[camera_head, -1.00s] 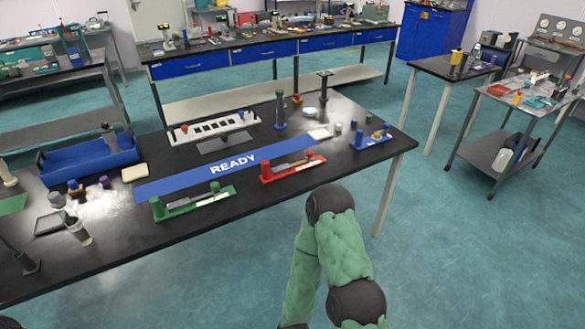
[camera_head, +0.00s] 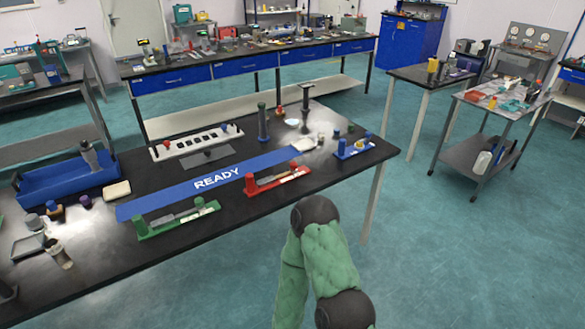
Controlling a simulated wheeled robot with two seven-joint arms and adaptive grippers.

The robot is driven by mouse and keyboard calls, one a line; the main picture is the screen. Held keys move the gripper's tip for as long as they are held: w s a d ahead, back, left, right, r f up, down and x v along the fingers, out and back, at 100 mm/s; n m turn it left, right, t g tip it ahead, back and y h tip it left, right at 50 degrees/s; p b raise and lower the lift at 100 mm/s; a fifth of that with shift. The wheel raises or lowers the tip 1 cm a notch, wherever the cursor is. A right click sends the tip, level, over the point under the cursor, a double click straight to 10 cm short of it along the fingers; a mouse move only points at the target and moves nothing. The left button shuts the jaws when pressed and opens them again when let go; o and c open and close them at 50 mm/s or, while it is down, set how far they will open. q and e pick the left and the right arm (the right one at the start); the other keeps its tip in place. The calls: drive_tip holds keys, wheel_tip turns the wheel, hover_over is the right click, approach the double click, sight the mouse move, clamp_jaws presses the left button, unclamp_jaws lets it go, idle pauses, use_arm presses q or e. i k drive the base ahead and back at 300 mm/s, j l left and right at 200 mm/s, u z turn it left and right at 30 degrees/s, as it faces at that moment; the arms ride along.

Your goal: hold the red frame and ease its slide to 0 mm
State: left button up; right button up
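The red frame (camera_head: 277,182) lies on the black table, just in front of the blue READY strip, near the table's front edge. It has a red post at its left end and a red knob at its right end. A grey slide (camera_head: 268,177) sits along it between them; its exact setting is too small to read. One of my arms, in a green sleeve with dark joints, rises from the bottom edge to the right of the red frame, apart from it. No gripper shows in the picture.
A similar green frame (camera_head: 178,220) lies left of the red one. The blue READY strip (camera_head: 150,207) runs behind both. A blue tray (camera_head: 68,184), a white slotted rack (camera_head: 196,142) and a small blue holder (camera_head: 353,148) stand around.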

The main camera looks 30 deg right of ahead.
sight(294, 166)
drive_tip(key=i+l, duration=0.1)
drive_tip(key=l, duration=0.25)
drive_tip(key=i+l, duration=0.1)
drive_tip(key=l, duration=0.25)
drive_tip(key=i+l, duration=0.15)
drive_tip(key=l, duration=0.25)
drive_tip(key=i+l, duration=0.1)
drive_tip(key=l, duration=0.25)
drive_tip(key=i+l, duration=0.1)
drive_tip(key=l, duration=0.25)
